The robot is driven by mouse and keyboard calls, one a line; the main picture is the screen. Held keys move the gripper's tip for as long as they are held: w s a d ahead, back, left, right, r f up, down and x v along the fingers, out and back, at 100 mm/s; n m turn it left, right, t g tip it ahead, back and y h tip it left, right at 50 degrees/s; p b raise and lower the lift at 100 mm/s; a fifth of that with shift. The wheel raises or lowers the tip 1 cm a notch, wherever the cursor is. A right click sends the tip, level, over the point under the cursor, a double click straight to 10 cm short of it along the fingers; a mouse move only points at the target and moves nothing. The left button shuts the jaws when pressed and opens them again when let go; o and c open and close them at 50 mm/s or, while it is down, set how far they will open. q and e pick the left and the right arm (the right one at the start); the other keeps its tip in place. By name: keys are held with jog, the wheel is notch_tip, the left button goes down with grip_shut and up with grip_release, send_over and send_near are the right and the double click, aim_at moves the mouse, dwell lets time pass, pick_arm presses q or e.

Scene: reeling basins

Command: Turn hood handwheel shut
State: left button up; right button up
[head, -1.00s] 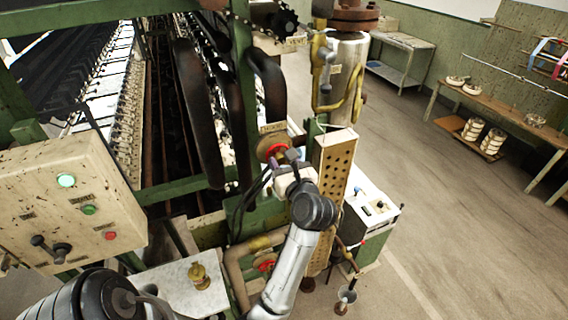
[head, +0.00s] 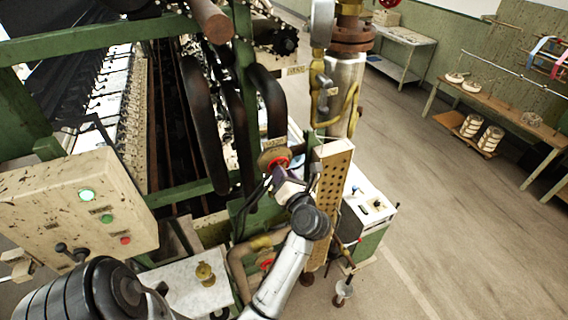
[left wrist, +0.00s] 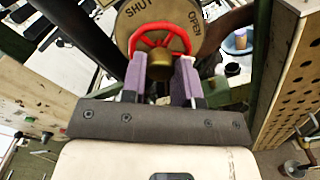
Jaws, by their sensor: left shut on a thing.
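The hood handwheel is a small red wheel (head: 281,162) with a brass hub, on a round tan plate below the dark curved pipes. In the left wrist view, the red wheel (left wrist: 160,34) is close and central, and its plate (left wrist: 209,30) reads SHUT at left and OPEN at right. My left gripper (head: 281,173) is at the wheel, its purple fingers (left wrist: 160,72) on either side of the hub at the wheel's lower rim, shut on it. The fingers hide part of the lower rim. My right gripper is not in view.
A perforated tan panel (head: 330,195) stands close right of my left gripper. A control box (head: 75,210) with a lit green lamp is at the left. Another red wheel (head: 267,264) sits on lower pipework. The floor at the right is open.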

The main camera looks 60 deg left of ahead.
pick_arm(q)
jog(key=m, duration=2.1)
jog(key=shift+f, duration=0.1)
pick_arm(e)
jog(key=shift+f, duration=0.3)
pick_arm(q)
jog(key=o, duration=0.8)
jog(key=shift+d, duration=0.15)
